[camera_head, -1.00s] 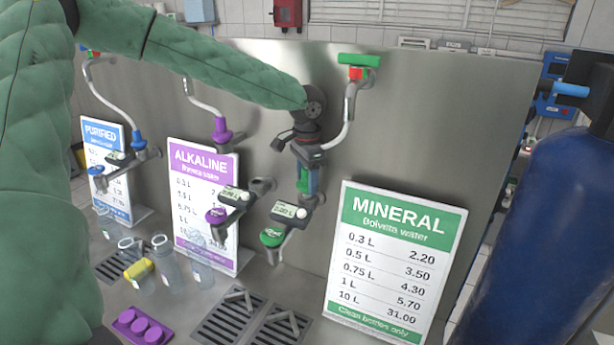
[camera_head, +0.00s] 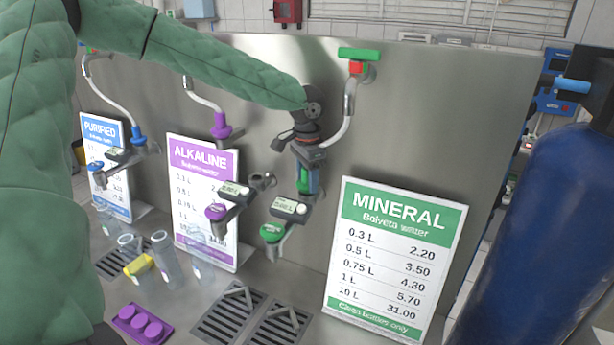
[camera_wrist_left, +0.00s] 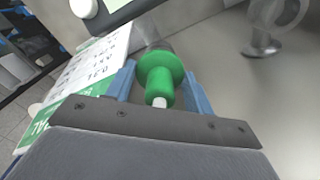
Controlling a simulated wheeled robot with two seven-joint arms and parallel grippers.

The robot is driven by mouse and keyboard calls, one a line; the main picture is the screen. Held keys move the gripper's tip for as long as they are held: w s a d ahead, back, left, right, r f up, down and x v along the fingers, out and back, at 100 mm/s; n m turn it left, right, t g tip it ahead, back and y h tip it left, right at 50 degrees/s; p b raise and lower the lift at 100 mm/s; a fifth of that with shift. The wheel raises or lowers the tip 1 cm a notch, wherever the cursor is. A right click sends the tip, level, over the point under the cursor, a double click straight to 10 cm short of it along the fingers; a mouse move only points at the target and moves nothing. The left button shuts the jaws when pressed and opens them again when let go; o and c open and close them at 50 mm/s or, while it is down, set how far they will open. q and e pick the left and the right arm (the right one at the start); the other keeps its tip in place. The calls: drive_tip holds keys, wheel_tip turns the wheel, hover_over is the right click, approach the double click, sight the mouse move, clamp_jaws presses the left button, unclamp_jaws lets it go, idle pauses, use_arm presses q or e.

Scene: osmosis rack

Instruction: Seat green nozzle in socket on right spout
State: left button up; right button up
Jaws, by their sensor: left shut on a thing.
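The green nozzle (camera_wrist_left: 160,76) is between the blue fingers of my left gripper (camera_wrist_left: 160,92) in the left wrist view, with a white tip towards the wrist. A grey, blurred cylinder meets its far side; I cannot tell whether the nozzle is seated in it. In the head view my left gripper (camera_head: 306,182) points down, shut on the nozzle, just above the right spout's meter (camera_head: 290,207) and green knob (camera_head: 271,232). The gripper hides the socket area there.
The mineral sign (camera_head: 393,255) stands right of the spout; the alkaline sign (camera_head: 200,165) is to the left. A grey hose (camera_head: 348,115) hangs from a green handle (camera_head: 359,54) beside the gripper. Clear bottles (camera_head: 165,260) and a purple block (camera_head: 140,325) are at lower left.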

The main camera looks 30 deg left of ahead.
use_arm(q)
drive_tip(key=o, duration=1.5)
drive_tip(key=shift+o, duration=0.2)
drive_tip(key=shift+r, duration=0.15)
drive_tip(key=shift+r+p, duration=2.45)
drive_tip(key=shift+r, duration=0.95)
